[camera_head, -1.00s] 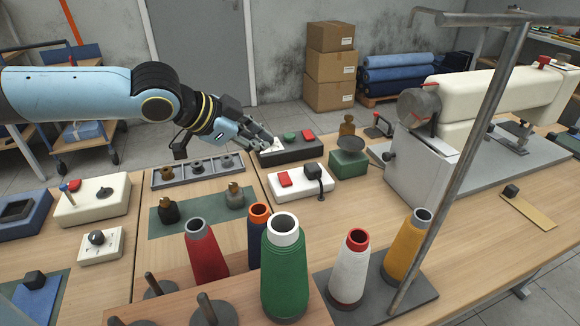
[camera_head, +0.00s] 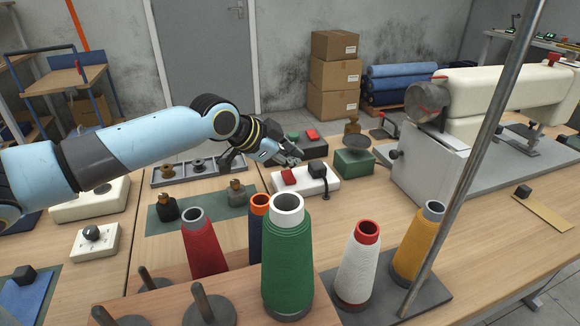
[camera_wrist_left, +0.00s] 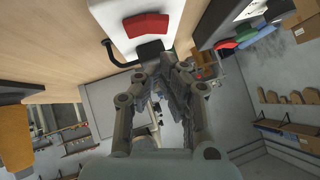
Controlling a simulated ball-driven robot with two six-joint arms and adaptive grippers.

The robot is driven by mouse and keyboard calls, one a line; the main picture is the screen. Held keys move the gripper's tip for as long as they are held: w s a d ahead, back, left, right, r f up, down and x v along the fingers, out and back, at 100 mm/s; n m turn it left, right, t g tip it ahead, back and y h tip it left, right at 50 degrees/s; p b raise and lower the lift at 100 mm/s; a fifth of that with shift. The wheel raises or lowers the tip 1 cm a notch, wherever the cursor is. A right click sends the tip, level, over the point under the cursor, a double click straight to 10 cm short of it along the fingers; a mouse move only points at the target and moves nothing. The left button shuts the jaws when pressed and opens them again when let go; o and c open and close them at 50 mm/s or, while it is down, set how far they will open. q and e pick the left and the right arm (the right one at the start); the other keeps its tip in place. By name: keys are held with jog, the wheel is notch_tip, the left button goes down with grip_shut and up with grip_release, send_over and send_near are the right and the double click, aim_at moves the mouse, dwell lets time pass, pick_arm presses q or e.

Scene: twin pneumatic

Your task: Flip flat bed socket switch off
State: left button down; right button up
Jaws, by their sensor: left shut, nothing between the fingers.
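A white socket box with a red rocker switch (camera_head: 289,177) lies on the table in the middle of the head view. A black plug (camera_head: 318,170) with a cable sits at its right end. In the left wrist view, the red rocker (camera_wrist_left: 146,25) shows at the top, with the black plug (camera_wrist_left: 150,48) below it. My left gripper (camera_head: 297,157) is shut and empty, just behind and above the white box, apparently apart from the rocker. The rocker's exact tilt is too small to tell. My right gripper is out of view.
Behind the gripper is a dark box with green and red buttons (camera_head: 313,146). A green box (camera_head: 353,163) stands to the right, beside the sewing machine (camera_head: 430,160). Thread cones, including a green one (camera_head: 287,255), and a slanting metal pole (camera_head: 478,150) stand in front.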

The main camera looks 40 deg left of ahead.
aim_at(288, 172)
pick_arm(q)
jog(key=shift+w+a+f, duration=0.1)
jog(key=shift+a+f, duration=0.05)
jog(key=shift+f, duration=0.3)
jog(key=shift+w+a+f, duration=0.1)
jog(key=shift+a+f, duration=0.05)
jog(key=shift+f, duration=0.25)
jog(key=shift+w+a+f+b, duration=0.15)
jog(key=shift+a+f+b, duration=0.35)
jog(key=shift+b, duration=0.15)
jog(key=shift+r, duration=0.1)
jog(key=shift+d, duration=0.2)
jog(key=shift+s+d+p, duration=0.4)
jog(key=shift+d+p, duration=0.2)
jog(key=shift+p, duration=0.1)
jog(key=shift+r, duration=0.1)
